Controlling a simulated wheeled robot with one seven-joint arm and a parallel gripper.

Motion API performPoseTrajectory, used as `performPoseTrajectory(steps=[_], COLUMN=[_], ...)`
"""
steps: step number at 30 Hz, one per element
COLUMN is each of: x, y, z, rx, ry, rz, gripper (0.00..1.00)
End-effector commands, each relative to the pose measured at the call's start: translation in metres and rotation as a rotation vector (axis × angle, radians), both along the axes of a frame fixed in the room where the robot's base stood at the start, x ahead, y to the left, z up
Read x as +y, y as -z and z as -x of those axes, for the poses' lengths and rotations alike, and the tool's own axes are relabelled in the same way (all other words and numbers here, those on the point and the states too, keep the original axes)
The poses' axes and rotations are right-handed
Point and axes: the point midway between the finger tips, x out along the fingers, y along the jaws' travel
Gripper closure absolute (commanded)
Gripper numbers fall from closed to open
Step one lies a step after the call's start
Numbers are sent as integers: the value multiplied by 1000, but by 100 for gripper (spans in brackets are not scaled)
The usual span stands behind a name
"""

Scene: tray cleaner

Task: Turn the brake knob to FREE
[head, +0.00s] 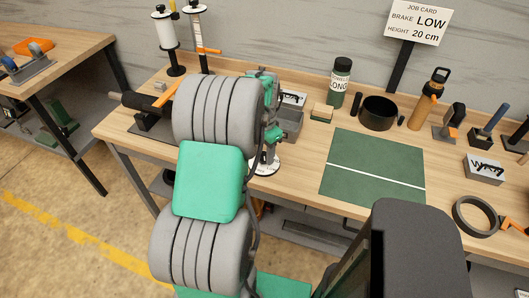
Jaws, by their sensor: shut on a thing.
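My gripper (268,150) is at the front part of the workbench, mostly hidden behind my own grey and green arm. Only a few of its green and dark parts show at the arm's right side. It points down at a round white dial plate (265,168) with dark markings, which are too small to read. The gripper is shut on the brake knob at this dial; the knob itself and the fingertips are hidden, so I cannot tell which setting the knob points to.
A job card (417,22) reads BRAKE LOW, HEIGHT 20 cm. A roller device with an orange lever (167,92) stands left of my arm. A grey box (287,124), green bottle (339,82) and black bowl (378,112) stand behind. The green mat (372,188) is clear.

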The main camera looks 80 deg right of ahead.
Motion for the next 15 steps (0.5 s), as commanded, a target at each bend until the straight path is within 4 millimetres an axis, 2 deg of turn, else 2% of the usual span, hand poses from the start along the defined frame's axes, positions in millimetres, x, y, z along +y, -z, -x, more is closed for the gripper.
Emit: performPoseTrajectory(steps=[6,15], x=[-1,-1], y=[-1,-1], z=[1,1], rx=[0,0], ry=[190,381], rz=[4,4], gripper=[98,98])
